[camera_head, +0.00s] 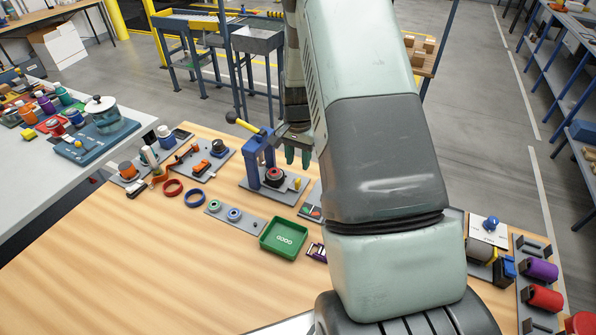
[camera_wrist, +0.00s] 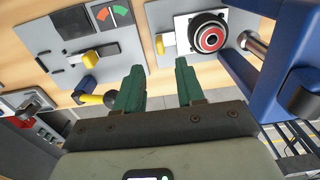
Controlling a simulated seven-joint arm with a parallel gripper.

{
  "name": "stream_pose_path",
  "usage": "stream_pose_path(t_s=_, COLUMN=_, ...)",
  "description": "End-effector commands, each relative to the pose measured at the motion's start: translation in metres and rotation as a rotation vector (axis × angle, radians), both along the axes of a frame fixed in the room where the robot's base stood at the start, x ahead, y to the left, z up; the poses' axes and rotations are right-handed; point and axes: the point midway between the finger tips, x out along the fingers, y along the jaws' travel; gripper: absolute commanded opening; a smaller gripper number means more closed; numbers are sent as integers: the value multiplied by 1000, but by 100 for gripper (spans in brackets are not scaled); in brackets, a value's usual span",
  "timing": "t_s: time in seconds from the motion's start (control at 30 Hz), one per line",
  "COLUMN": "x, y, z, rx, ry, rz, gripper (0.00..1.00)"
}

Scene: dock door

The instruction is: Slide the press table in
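The press (camera_head: 254,165) is a blue frame on a grey base plate on the wooden bench. Its lever (camera_head: 246,125) is yellow with a black ball. The press table (camera_wrist: 181,42) is a small light plate carrying a round red-and-black piece (camera_wrist: 209,37), which also shows in the head view (camera_head: 274,176). A yellow knob (camera_wrist: 160,44) stands at the table's edge, also seen in the head view (camera_head: 297,184). My gripper (camera_wrist: 160,66) is open and empty, its green fingers apart and pointing toward the knob without visible contact. In the head view my gripper (camera_head: 298,157) hangs beside the press.
The blue press frame (camera_wrist: 270,95) is close on the right in the wrist view. A plate with a yellow handle and a red-green gauge (camera_wrist: 90,50) is at left. A green tray (camera_head: 284,238) and rings stand in front of the press. My arm hides part of the bench.

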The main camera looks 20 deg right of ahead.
Motion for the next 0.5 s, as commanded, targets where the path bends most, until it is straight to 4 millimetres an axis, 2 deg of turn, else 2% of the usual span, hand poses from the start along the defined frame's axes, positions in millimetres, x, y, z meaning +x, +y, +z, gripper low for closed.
stream_pose_path(t_s=0.03, x=0, y=0, z=8, rx=0, ry=-1, rz=0, gripper=38)
stream_pose_path(t_s=0.2, x=0, y=0, z=21, rx=1, ry=1, rz=0, gripper=38)
stream_pose_path(t_s=0.47, x=0, y=1, z=22, rx=1, ry=2, rz=0, gripper=38)
stream_pose_path(t_s=0.5, x=0, y=0, z=22, rx=1, ry=2, rz=0, gripper=41)
